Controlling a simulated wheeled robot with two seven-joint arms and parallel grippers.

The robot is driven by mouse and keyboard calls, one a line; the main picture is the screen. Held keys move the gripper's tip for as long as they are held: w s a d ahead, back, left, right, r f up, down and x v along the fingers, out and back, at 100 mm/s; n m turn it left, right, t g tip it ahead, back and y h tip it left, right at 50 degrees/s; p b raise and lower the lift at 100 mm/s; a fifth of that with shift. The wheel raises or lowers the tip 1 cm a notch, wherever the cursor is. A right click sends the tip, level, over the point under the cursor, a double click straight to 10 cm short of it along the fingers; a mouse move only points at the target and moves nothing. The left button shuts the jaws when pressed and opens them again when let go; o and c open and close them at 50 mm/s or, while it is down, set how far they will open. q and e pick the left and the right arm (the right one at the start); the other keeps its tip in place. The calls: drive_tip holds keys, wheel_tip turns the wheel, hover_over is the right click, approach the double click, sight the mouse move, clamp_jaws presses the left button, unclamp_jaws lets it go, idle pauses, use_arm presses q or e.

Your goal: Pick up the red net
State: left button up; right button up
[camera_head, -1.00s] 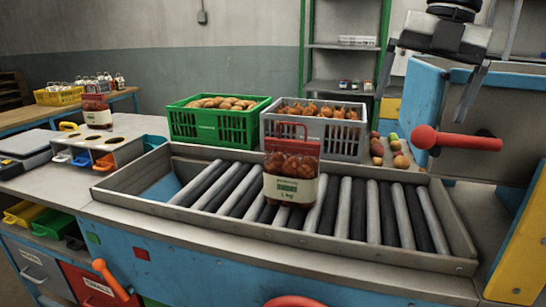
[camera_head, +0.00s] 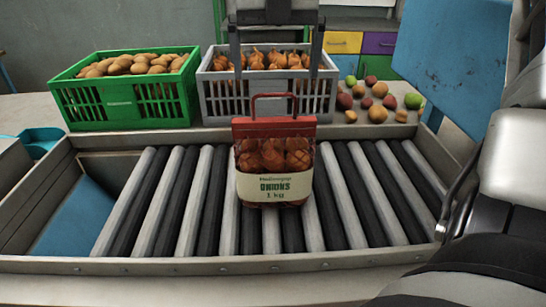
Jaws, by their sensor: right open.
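The red net (camera_head: 273,160) of onions, with a cream label reading "ONIONS 1 kg" and a red loop handle on top, stands upright on the roller conveyor (camera_head: 355,200), near its middle. My right gripper (camera_head: 275,80) comes in from the top of the picture, pointing down. Its two dark fingers are wide apart and empty, one to each side of the handle in the picture and higher than it. They overlap the grey crate in view, and no contact with the net shows. My left gripper is out of view.
A green crate of potatoes (camera_head: 125,107) and a grey crate of onions (camera_head: 266,102) stand behind the conveyor. Loose fruit or vegetables (camera_head: 377,114) lie right of them. A blue panel (camera_head: 450,60) rises at the right. Rollers on both sides of the net are clear.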

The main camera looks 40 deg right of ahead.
drive_tip(key=shift+f, duration=1.05)
wheel_tip(320, 180, down, 4)
drive_tip(key=shift+a+f+p, duration=0.15)
drive_tip(key=shift+f+p, duration=0.05)
drive_tip(key=shift+p, duration=0.35)
drive_tip(key=shift+w+f, duration=0.1)
drive_tip(key=shift+f, duration=0.15)
drive_tip(key=c, duration=1.8)
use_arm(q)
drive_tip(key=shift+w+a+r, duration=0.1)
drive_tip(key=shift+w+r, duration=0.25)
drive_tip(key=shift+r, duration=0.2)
use_arm(e)
drive_tip(key=shift+r, duration=0.1)
drive_tip(key=c, duration=0.3)
drive_tip(key=shift+r, duration=0.2)
drive_tip(key=shift+c, duration=0.2)
